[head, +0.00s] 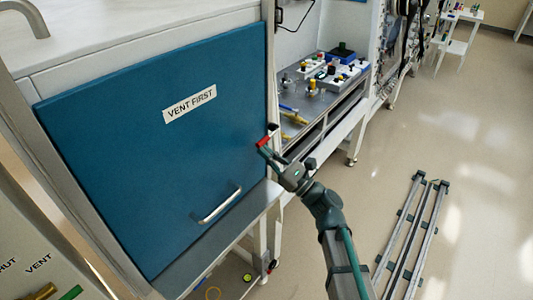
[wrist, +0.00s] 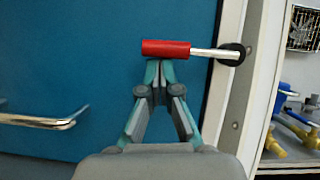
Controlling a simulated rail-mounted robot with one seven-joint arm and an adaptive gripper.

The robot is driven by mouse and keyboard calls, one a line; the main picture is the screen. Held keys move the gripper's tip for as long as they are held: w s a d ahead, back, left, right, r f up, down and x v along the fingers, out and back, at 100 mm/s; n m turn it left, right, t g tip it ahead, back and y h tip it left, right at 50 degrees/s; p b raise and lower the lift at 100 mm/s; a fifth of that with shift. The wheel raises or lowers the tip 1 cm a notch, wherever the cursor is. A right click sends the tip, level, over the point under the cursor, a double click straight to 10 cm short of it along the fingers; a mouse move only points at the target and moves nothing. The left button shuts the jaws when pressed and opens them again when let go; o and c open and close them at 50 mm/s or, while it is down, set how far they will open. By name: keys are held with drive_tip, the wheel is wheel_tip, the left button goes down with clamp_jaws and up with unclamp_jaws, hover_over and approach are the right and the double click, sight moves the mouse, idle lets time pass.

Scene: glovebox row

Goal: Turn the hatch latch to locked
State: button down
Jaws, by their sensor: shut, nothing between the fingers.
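The hatch is a large blue panel (head: 150,130) with a "VENT FIRST" label (head: 190,104). The latch has a red grip (head: 264,142) at the hatch's right edge. In the wrist view the red grip (wrist: 166,48) sits on a metal rod (wrist: 215,54) that runs right to a dark round pivot (wrist: 233,54) on the white frame. The lever lies nearly level, its grip over the blue panel. My gripper (head: 267,150) is shut and empty. In the wrist view its fingertips (wrist: 160,68) are just below the red grip; whether they touch it I cannot tell.
A metal pull handle (head: 219,204) is low on the hatch, left of my gripper in the wrist view. A bench with valves and fittings (head: 325,80) stands to the right. A control panel with a "VENT" label (head: 38,263) is at lower left. Floor rails (head: 412,235) lie at right.

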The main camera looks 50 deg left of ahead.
drive_tip(key=shift+f, duration=0.1)
drive_tip(key=f+b, duration=0.3)
drive_tip(key=f, duration=0.1)
drive_tip(key=shift+a+b, duration=0.3)
drive_tip(key=shift+a, duration=0.05)
drive_tip(key=b+v, duration=0.2)
drive_tip(key=v, duration=0.7)
drive_tip(key=shift+s+d, duration=0.15)
drive_tip(key=shift+d, duration=0.3)
drive_tip(key=shift+f, duration=0.1)
